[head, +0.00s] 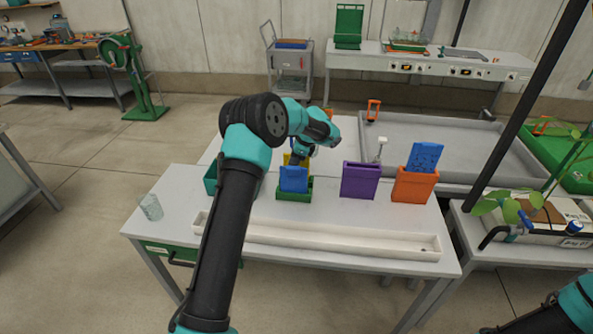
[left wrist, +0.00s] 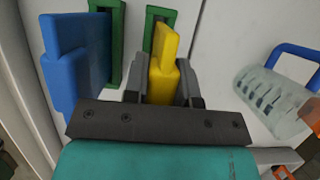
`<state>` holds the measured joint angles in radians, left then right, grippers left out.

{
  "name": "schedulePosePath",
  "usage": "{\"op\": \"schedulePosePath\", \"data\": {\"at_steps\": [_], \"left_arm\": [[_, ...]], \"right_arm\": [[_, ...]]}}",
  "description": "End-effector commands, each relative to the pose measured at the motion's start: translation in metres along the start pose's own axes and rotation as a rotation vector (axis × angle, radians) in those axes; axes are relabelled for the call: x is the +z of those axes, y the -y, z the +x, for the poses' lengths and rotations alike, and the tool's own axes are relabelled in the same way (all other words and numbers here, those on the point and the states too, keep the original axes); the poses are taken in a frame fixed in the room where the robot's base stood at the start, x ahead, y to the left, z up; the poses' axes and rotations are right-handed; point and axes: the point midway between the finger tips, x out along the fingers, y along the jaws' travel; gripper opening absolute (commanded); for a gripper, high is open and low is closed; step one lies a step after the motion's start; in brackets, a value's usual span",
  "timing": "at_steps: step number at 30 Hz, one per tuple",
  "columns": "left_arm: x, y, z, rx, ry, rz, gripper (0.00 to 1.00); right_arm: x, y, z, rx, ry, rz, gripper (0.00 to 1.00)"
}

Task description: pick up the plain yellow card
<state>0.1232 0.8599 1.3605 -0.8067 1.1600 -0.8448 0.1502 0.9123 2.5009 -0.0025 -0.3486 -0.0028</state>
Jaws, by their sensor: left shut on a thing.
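The yellow card (left wrist: 164,62) stands between the two fingers of my left gripper (left wrist: 163,85) in the left wrist view, and the gripper is shut on it. Green holder walls (left wrist: 152,18) show beside its far end; I cannot tell if it is still inside the slot. In the head view a bit of yellow (head: 288,159) shows at my left gripper (head: 298,160), just behind a blue card (head: 293,178). This blue card stands in a green holder (head: 294,195) and also shows left of the yellow card in the left wrist view (left wrist: 75,62). My right gripper is out of view.
A purple holder (head: 358,181) and an orange holder (head: 414,187) with a speckled blue card (head: 425,156) stand to the right. A teal holder (head: 210,182) and a clear cup (head: 151,207) are left. A long white trough (head: 320,238) runs along the table's front.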

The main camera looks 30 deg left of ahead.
Motion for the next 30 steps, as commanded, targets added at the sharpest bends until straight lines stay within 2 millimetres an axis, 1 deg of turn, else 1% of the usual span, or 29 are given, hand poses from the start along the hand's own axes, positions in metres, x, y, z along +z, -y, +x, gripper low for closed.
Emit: {"op": "schedulePosePath", "data": {"at_steps": [7,11,14,17,24,27,30], "left_arm": [[0.000,0.000,-0.001,0.000,0.000,0.000,0.00],[0.002,0.000,-0.006,-0.001,0.000,0.000,0.00],[0.006,0.000,-0.015,-0.001,0.000,-0.001,0.00],[0.012,0.000,-0.030,-0.003,-0.001,-0.002,0.00],[0.029,0.000,-0.070,-0.002,-0.001,-0.001,0.00],[0.034,0.000,-0.082,-0.002,0.000,-0.001,0.00],[0.037,0.000,-0.090,-0.001,0.000,-0.001,0.00]], "right_arm": [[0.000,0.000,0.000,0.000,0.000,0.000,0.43],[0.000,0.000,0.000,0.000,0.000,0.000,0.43],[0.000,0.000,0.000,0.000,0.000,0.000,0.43],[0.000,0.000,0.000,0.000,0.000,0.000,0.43],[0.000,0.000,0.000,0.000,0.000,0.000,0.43],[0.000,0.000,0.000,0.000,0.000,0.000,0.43],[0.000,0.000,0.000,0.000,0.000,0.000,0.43]]}}
